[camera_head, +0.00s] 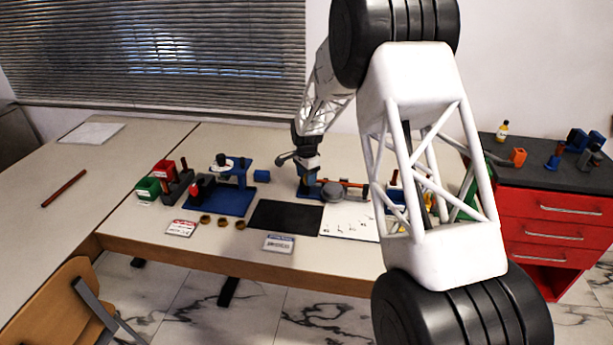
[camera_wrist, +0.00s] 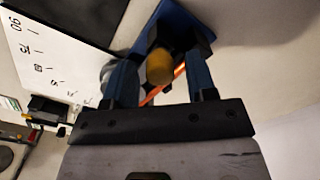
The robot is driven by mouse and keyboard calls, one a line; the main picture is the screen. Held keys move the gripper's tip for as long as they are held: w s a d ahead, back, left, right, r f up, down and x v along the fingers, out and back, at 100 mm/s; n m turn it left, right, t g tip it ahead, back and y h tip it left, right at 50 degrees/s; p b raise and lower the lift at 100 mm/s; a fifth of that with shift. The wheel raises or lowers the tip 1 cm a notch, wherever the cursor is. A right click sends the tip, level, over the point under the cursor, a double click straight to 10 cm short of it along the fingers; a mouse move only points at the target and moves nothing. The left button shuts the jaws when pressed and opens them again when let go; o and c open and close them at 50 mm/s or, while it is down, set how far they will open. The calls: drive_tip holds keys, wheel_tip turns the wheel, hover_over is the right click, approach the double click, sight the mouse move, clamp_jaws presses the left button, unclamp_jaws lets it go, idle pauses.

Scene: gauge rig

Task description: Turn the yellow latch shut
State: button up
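The yellow latch (camera_wrist: 160,67) shows in the wrist view as a rounded yellow end in front of a dark block on a blue base (camera_wrist: 190,18). My gripper (camera_wrist: 159,64) has its two blue fingers apart, one on each side of the yellow end in the picture. I cannot tell whether either finger touches it. In the head view, my gripper (camera_head: 307,172) is low over the gauge rig at the back middle of the table, and the yellow latch is hard to make out there. The latch's turn angle cannot be read clearly.
A white card with scale marks (camera_head: 350,222) lies in front of the rig, beside a black mat (camera_head: 285,216). An orange rod (camera_wrist: 152,95) runs near the fingers. A blue fixture (camera_head: 232,200) stands left. A red drawer cabinet (camera_head: 553,215) is at right.

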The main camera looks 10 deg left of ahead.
drive_tip(key=c, duration=0.8)
drive_tip(key=shift+n, duration=0.4)
drive_tip(key=n, duration=1.2)
drive_tip(key=shift+n, duration=2.6)
